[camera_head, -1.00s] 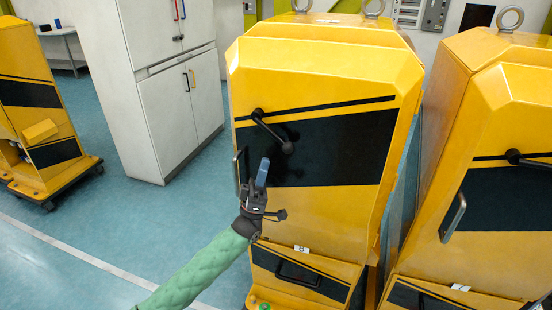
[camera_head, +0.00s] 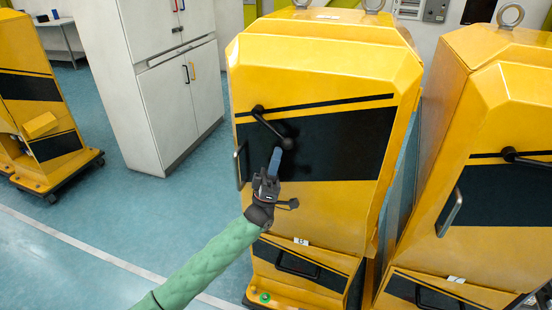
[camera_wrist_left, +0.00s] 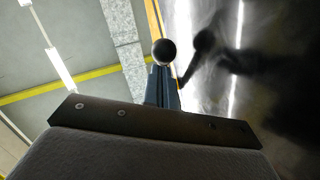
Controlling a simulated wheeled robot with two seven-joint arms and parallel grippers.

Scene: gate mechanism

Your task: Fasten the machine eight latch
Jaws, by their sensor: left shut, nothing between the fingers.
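The machine (camera_head: 330,200) in the middle is a yellow cabinet with a black band across its door. Its latch (camera_head: 268,124) is a black lever with a ball knob, slanting down to the right from a pivot at the door's upper left. My left gripper (camera_head: 276,152) is shut and empty, with its blue fingertips just below the knob. In the left wrist view the ball knob (camera_wrist_left: 164,52) shows right at the tips of the shut fingers (camera_wrist_left: 161,85); I cannot tell if they touch. The number on the small label (camera_head: 301,241) is too small to read surely. My right gripper is not in view.
A second yellow machine (camera_head: 500,90) with a similar lever (camera_head: 515,156) stands close on the right. A door handle (camera_head: 240,165) sticks out at the left edge of the middle machine. A white cabinet (camera_head: 160,90) stands behind left.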

